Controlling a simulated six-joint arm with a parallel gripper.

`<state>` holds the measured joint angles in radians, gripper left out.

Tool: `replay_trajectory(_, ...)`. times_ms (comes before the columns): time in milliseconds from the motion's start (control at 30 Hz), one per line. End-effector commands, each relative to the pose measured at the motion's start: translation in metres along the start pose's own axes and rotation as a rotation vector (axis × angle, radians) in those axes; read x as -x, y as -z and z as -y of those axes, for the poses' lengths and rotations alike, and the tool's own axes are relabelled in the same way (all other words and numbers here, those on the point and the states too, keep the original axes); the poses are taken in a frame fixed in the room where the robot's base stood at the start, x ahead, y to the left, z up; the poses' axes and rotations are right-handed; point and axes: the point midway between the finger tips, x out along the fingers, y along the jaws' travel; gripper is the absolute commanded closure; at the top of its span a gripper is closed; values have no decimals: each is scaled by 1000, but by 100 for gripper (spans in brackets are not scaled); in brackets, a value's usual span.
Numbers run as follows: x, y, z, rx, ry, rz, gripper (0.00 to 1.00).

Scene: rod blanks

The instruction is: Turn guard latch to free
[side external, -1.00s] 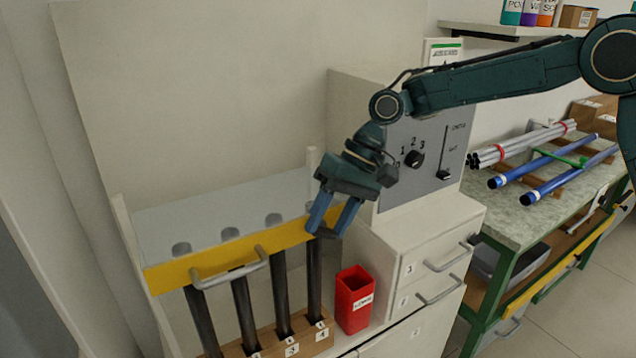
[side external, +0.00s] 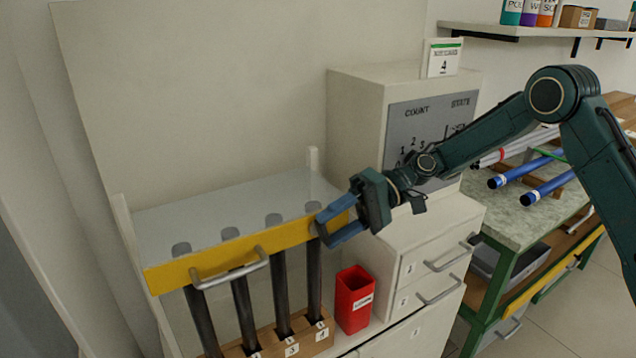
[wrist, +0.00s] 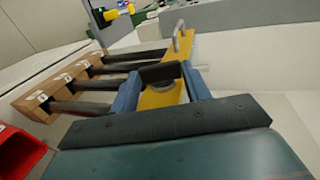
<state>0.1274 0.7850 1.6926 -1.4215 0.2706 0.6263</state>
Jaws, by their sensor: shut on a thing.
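The guard is a clear panel with a yellow front bar (side external: 215,262) across the tops of several dark rods (side external: 279,290). The guard latch (wrist: 160,73) is a small dark bar at the bar's right end, by a grey round piece. My gripper (side external: 322,229) comes in from the right, lying nearly level. Its blue fingers are on either side of the latch and shut on it; they also show in the wrist view (wrist: 162,80). In the side view the fingers hide most of the latch, and I cannot read any marking of its position.
A grey handle (side external: 230,270) sticks out from the yellow bar. A red bin (side external: 354,300) stands below my gripper, beside the wooden rod block (side external: 262,342). A white cabinet with a grey count panel (side external: 415,130) and drawers stands close on the right.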

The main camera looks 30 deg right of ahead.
Motion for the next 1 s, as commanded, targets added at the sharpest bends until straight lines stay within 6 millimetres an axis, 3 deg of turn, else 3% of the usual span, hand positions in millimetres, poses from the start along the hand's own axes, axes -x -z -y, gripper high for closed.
replay_trajectory(533,0,1,0,4,34,-3,76)
replay_trajectory(567,0,1,0,4,34,-3,47)
replay_trajectory(633,0,1,0,4,34,-3,33)
replay_trajectory(1000,0,0,0,2,29,0,31)
